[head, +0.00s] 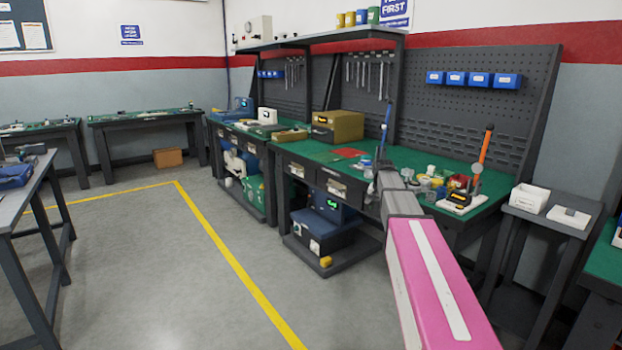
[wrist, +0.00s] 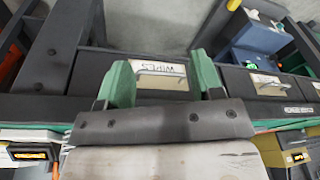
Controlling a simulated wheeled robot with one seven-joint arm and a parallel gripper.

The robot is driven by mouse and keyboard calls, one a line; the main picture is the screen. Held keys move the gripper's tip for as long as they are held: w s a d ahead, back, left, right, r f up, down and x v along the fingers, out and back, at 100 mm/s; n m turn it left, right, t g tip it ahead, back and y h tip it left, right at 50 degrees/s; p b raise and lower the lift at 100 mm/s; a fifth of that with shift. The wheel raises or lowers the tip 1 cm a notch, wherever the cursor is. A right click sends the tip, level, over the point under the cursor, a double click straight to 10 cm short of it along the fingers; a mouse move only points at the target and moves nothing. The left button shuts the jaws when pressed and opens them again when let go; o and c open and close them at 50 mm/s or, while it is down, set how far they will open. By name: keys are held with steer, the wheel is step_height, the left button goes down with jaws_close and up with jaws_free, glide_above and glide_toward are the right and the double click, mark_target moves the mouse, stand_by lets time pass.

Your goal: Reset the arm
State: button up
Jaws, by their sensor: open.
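My arm reaches from the lower right of the head view, pink and then grey, toward the green-topped workbench (head: 404,152). Its far end is over the bench's front edge, and the fingers cannot be made out there. In the wrist view my gripper (wrist: 161,68) is open, with two green fingers apart and nothing between them.
Jars, a red item and an orange-handled tool (head: 485,145) stand on the bench right of my arm. A yellow-brown box (head: 338,126) stands farther back. Blue cases (head: 325,232) sit on the lower shelf. A side stand holds a white tray (head: 530,198).

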steer(key=s+a+f+n, duration=0.2)
steer(key=s+a+f, duration=0.1)
steer(key=s+f, duration=0.4)
steer(key=s+a+f+n+g, duration=0.1)
steer(key=s+f, duration=0.6)
steer(key=s, duration=0.7)
steer(key=s+a+f+n+g, duration=0.1)
steer(key=s+a+f+n, duration=0.1)
steer(key=s+a+f, duration=0.2)
steer(key=s+f, duration=0.3)
steer(key=s, duration=0.3)
steer(key=shift+s+a+n+y, duration=0.15)
steer(key=shift+a+n+y, duration=0.15)
steer(key=shift+a+n, duration=0.1)
